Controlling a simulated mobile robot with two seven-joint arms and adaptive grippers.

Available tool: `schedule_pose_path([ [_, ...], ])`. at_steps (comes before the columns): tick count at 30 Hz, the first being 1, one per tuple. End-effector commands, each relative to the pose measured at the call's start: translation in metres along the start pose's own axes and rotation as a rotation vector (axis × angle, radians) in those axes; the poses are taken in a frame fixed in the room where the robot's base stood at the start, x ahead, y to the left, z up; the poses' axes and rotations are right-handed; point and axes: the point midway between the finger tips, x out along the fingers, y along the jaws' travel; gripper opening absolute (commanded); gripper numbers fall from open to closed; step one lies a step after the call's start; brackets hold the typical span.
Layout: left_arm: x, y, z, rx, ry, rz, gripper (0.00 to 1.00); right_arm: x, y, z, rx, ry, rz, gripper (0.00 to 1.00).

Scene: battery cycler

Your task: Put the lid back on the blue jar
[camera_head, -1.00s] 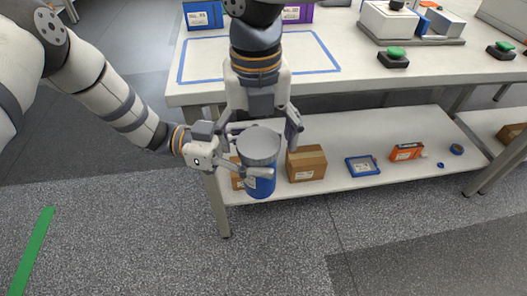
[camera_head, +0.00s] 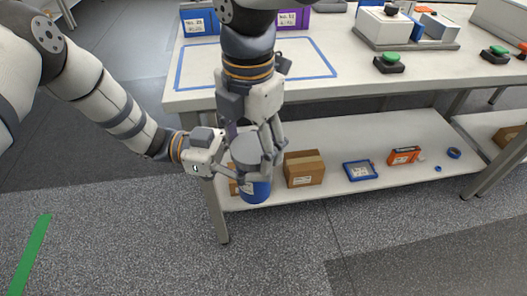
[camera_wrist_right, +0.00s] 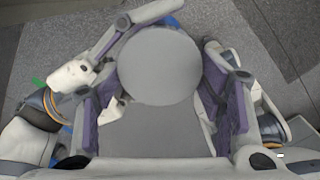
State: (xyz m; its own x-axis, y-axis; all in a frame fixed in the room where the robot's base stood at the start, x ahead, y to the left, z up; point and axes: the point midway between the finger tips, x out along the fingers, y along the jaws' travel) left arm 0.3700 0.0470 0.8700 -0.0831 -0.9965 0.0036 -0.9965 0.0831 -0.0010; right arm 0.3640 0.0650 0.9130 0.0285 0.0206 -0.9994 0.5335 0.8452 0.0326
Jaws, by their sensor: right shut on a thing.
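The blue jar (camera_head: 256,190) is held upright in front of the bench's lower shelf, with the round grey lid (camera_head: 245,150) at its top. My left gripper (camera_head: 228,168) comes in from the left and is shut on the jar's side. My right gripper (camera_head: 252,146) reaches down from above and is shut on the lid's rim. In the right wrist view the lid (camera_wrist_right: 158,65) is a grey disc between the purple finger pads, with a sliver of blue jar (camera_wrist_right: 172,21) beyond it. Whether the lid is fully seated is hidden by the fingers.
The bench top (camera_head: 350,90) is above and behind the jar. A cardboard box (camera_head: 304,170), a blue tray (camera_head: 360,170) and an orange box (camera_head: 404,155) stand on the lower shelf (camera_head: 340,140). The floor in front is clear.

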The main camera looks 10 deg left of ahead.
Motion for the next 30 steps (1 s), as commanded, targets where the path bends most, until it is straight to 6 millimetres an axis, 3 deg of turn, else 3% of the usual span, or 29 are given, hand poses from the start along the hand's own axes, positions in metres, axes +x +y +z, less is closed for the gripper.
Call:
schedule_pose_path([
  [1, -0.006, 0.0, 0.002, -0.002, -0.005, -0.007, 0.0, 0.001, -0.008, 0.01, 0.013, -0.019, -0.024, 0.29],
  [4, -0.006, 0.0, 0.002, -0.002, -0.005, -0.007, 0.0, 0.001, -0.008, 0.011, 0.013, -0.019, -0.024, 0.29],
  [5, -0.006, 0.0, 0.002, -0.002, -0.005, -0.007, 0.0, 0.001, -0.008, 0.011, 0.013, -0.019, -0.024, 0.67],
  [7, -0.006, 0.0, 0.002, -0.002, -0.005, -0.007, 0.0, 0.001, -0.008, 0.01, 0.013, -0.018, -0.023, 0.83],
  [19, -0.003, 0.0, 0.001, -0.001, -0.003, -0.004, 0.0, -0.001, -0.005, 0.008, 0.007, -0.014, -0.016, 0.83],
  [30, -0.002, 0.0, 0.001, -0.001, -0.003, -0.003, 0.0, -0.044, -0.004, 0.006, 0.007, -0.012, -0.015, 0.83],
])
